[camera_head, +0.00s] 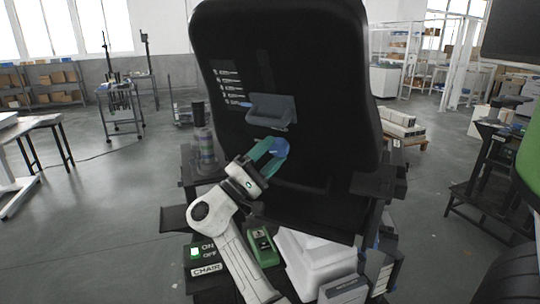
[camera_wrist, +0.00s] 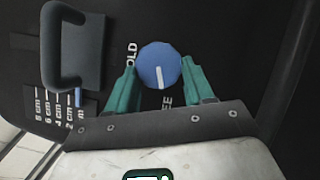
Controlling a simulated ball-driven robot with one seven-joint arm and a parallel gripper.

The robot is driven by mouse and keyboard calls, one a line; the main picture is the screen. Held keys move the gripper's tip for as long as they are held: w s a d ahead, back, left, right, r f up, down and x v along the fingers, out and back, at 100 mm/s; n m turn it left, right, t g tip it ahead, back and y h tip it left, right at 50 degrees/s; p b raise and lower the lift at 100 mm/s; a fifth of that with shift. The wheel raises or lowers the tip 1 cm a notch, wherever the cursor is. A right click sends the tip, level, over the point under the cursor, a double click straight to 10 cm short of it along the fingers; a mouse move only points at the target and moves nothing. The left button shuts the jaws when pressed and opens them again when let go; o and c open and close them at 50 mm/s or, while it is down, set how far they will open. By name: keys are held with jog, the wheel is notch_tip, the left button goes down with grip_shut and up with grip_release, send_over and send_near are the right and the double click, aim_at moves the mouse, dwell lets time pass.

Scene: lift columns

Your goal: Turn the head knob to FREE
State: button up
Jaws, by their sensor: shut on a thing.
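The round blue head knob (camera_head: 281,149) sits on the black upright panel (camera_head: 300,60) in the head view. In the wrist view the knob (camera_wrist: 152,58) bears a white line that points down the picture, towards the partly hidden label ending in "EE" (camera_wrist: 166,102). A label ending in "OLD" (camera_wrist: 131,54) is at its upper left. My gripper (camera_head: 274,148) has its teal fingers on both sides of the knob, shut on it. The gripper also shows in the wrist view (camera_wrist: 160,67), where its palm hides part of the panel below.
A grey handle (camera_head: 270,109) stands out from the panel just above the knob. A centimetre scale (camera_wrist: 58,105) lies beside it. Below are a CHAIR switch box (camera_head: 205,268) with a lit green switch, and a green device (camera_head: 263,246). Open floor lies to the left.

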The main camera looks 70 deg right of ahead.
dwell(0.5)
jog(key=o, duration=1)
jog(key=shift+f, duration=0.1)
jog(key=b+v, duration=0.3)
jog(key=v, duration=0.7)
jog(key=shift+w+a+f, duration=0.2)
jog(key=shift+a, duration=0.1)
jog(key=s+a+f+n+t+y+p, duration=0.1)
jog(key=s+a+f+n+t+y, duration=0.15)
jog(key=s+f+t+y, duration=0.65)
jog(key=s+a+f+n+t+p, duration=0.1)
jog(key=s+a+f+t, duration=0.15)
jog(key=f, duration=1.35)
jog(key=s+a+f+t+y, duration=0.1)
jog(key=s+a+f+y, duration=0.1)
jog(key=a, duration=0.4)
jog(key=s+a+f+n+t+y, duration=0.1)
jog(key=s+a+f+y, duration=0.1)
jog(key=a+f+y, duration=0.2)
jog(key=s+a+f+n+t+y, duration=0.1)
jog(key=a+y, duration=0.4)
jog(key=a, duration=0.5)
jog(key=shift+s+f+t, duration=0.35)
jog(key=shift+s+f, duration=0.55)
jog(key=shift+s, duration=0.15)
